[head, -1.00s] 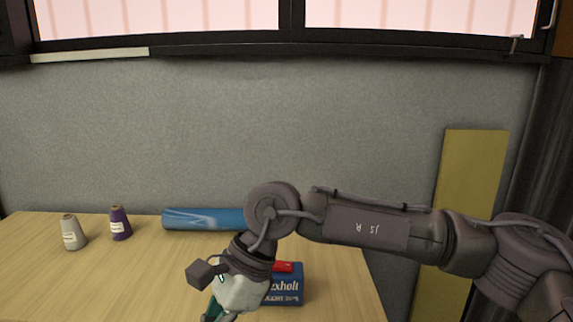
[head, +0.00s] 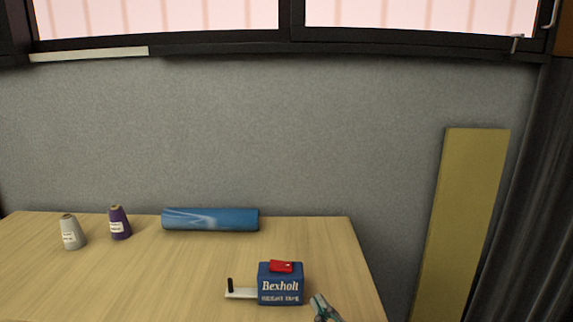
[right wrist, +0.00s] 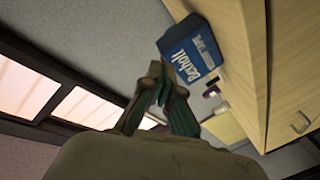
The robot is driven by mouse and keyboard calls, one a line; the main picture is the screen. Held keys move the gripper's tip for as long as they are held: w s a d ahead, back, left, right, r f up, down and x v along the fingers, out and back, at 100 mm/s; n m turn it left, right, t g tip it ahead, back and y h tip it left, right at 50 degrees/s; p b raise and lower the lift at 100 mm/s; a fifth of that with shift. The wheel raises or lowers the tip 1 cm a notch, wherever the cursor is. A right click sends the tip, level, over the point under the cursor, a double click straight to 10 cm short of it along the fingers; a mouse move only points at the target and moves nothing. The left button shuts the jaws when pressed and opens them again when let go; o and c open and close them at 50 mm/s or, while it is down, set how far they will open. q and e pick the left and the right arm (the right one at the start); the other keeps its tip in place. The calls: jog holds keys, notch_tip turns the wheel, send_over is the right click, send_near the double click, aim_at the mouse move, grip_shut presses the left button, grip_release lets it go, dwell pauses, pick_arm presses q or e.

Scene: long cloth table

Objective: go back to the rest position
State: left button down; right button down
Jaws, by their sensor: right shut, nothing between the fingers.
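My right gripper (head: 325,308) shows at the bottom edge of the head view, just right of a blue box lettered "Bexholt" (head: 281,287). Only its fingertips show there. In the right wrist view the gripper (right wrist: 158,78) is shut and empty, its fingertips close to the blue box (right wrist: 190,50) in the picture. I cannot tell whether they touch it. My left gripper is not in view.
The wooden table (head: 150,275) holds a blue roll (head: 210,219), a purple thread cone (head: 119,222) and a grey thread cone (head: 71,231). A red item (head: 281,266) lies on the box. A white piece with a black knob (head: 240,292) sits at its left. A yellow board (head: 465,215) leans on the wall.

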jog(key=s+d+f+m+g+h, duration=0.25)
jog(key=s+d+f, duration=0.2)
jog(key=f, duration=0.25)
jog(key=s+d+f+m+g+h, duration=0.1)
jog(key=s+d+f+m+g, duration=0.1)
jog(key=s+d+f+g, duration=0.45)
jog(key=s+d+f+m+g, duration=0.35)
jog(key=s+f, duration=0.65)
jog(key=s, duration=0.4)
notch_tip(320, 180, down, 24)
jog(key=s+g, duration=0.1)
jog(key=g, duration=0.1)
jog(key=s+d+f+g, duration=0.1)
jog(key=s+d+f, duration=0.1)
jog(key=s+f, duration=1.5)
jog(key=shift+s+d+f+h, duration=0.2)
jog(key=shift+d+f+h, duration=0.05)
jog(key=shift+f+h, duration=0.25)
